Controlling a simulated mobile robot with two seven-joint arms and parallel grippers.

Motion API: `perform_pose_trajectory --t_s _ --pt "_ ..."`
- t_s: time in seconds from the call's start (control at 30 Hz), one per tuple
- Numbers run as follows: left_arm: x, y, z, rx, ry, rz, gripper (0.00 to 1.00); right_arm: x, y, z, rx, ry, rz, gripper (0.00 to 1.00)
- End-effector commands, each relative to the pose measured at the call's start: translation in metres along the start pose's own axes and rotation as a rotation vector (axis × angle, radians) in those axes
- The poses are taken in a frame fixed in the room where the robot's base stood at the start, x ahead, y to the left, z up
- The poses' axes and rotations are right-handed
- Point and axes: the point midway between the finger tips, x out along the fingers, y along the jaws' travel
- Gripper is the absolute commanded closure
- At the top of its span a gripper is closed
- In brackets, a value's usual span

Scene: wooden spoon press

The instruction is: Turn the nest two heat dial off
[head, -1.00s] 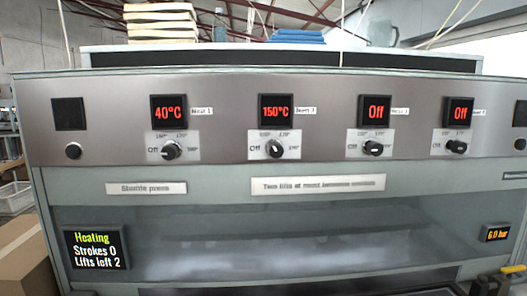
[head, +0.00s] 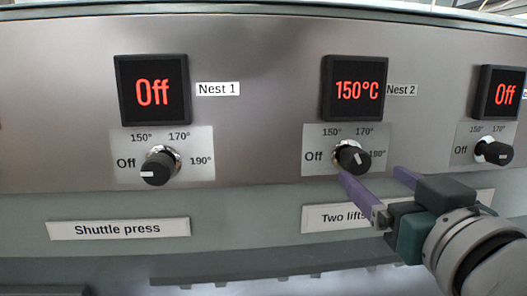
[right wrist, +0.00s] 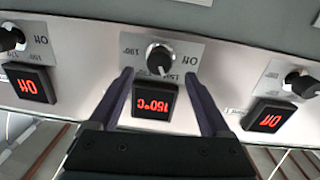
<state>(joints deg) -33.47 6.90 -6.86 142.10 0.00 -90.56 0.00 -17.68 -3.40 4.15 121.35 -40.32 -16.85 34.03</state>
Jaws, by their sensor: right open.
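In the right wrist view, upside down, the dial (right wrist: 160,58) shows between and beyond the two spread fingers (right wrist: 158,77). The fingers hold nothing; whether one touches the panel I cannot tell. My left gripper is not in view.
The Nest 1 dial (head: 160,167) is at the left, under a display (head: 153,90) reading Off. Another dial (head: 493,151) and display reading Off (head: 503,93) stand to the right. Labels, such as the "Shuttle press" plate (head: 118,229), sit below the panel.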

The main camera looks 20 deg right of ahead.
Motion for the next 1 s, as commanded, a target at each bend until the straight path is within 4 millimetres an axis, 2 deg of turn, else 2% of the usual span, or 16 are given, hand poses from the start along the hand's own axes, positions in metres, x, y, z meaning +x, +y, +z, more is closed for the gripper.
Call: perform_pose_trajectory --t_s 0.1,0.33,0.5,0.77,1.0 --pt "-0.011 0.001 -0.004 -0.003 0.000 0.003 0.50 0.024 0.001 -0.005 -0.001 0.001 0.001 0.18" --pt "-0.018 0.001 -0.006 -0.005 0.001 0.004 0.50 0.057 0.000 -0.002 -0.001 0.000 0.001 0.18" --pt "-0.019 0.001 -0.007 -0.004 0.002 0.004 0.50 0.067 0.001 0.000 0.001 -0.001 0.001 0.18" --pt "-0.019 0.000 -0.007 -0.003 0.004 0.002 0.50 0.068 0.001 0.000 0.000 -0.001 0.001 0.18" --pt "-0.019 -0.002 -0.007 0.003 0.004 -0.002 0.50 0.068 0.000 0.000 0.000 -0.001 0.001 0.43"
